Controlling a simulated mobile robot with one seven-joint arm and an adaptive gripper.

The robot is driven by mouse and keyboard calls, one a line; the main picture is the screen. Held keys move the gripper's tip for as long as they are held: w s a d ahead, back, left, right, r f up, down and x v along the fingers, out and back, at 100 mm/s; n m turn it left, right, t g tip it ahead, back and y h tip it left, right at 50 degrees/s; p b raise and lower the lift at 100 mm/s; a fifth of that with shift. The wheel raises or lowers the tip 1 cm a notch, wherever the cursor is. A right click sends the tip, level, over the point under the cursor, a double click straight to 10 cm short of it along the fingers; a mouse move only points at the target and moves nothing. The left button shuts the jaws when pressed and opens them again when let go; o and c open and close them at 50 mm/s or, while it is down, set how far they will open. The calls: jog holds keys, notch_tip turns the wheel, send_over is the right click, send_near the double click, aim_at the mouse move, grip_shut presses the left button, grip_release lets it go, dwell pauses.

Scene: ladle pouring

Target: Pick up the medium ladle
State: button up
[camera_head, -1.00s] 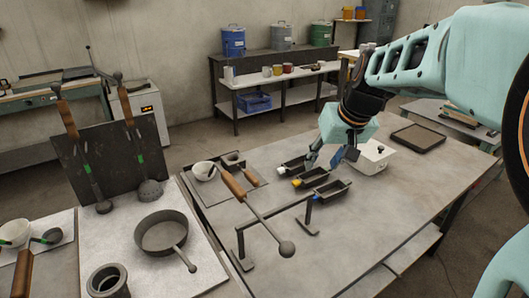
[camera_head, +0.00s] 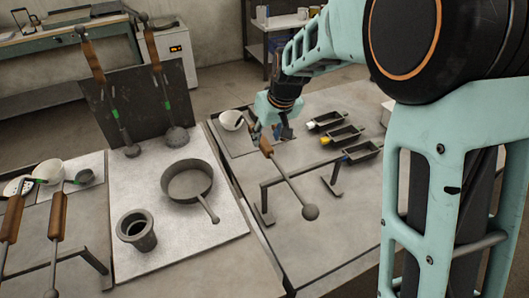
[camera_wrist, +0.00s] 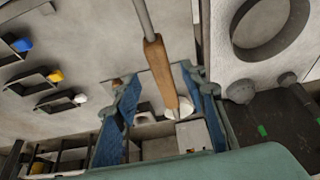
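A ladle with a wooden handle (camera_head: 267,148) and a dark ball-like end (camera_head: 311,212) rests across a low metal rack (camera_head: 305,172). I cannot tell for certain which ladle is the medium one. My gripper (camera_head: 268,132) is at this ladle's handle end. In the wrist view my gripper (camera_wrist: 163,112) is open, with a blue-padded finger on each side of the wooden handle (camera_wrist: 160,75). Gaps show between the handle and both fingers, so it is not gripped. Two more ladles lean on a dark board (camera_head: 128,98), their bowls (camera_head: 177,137) low down.
A pan (camera_head: 188,181) and a dark pot (camera_head: 137,229) stand on the left table. A white bowl (camera_head: 231,119) is just left of my gripper. Several trough moulds (camera_head: 343,134) lie to its right. More ladles (camera_head: 57,215) rest at the far left.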

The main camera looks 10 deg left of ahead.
aim_at(264, 141)
jog(key=shift+x, duration=2.3)
grip_shut()
jog(key=shift+a+r, duration=0.1)
